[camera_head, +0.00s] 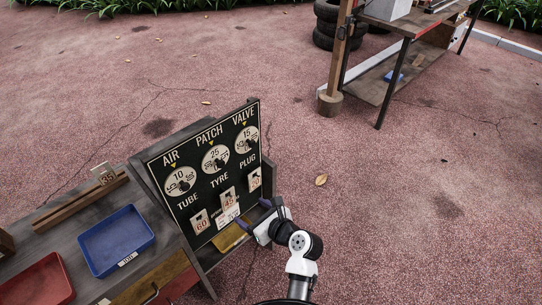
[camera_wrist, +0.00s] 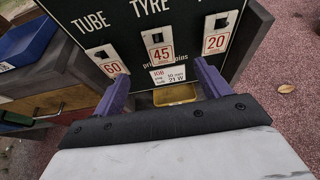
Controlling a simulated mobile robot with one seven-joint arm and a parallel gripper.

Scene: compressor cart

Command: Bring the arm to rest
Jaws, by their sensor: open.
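My gripper (camera_head: 253,213) is open and empty, with its two purple fingers pointing at the lower right of the black price board (camera_head: 168,160). In the wrist view the fingers of my gripper (camera_wrist: 161,72) stand apart, with the board's lower cards seen between and beyond them. These are the 60 card (camera_wrist: 112,68), the 45 card (camera_wrist: 162,54) and the 20 card (camera_wrist: 216,43). A small "pins" label (camera_wrist: 168,77) sits below the 45 card. I cannot tell whether the fingers touch the board.
A yellow tray (camera_wrist: 175,95) is below the board. A blue tray (camera_head: 117,241) and a red tray (camera_head: 38,282) rest on the cart at left. A workbench (camera_head: 420,30) and stacked tyres (camera_head: 325,25) stand at the back.

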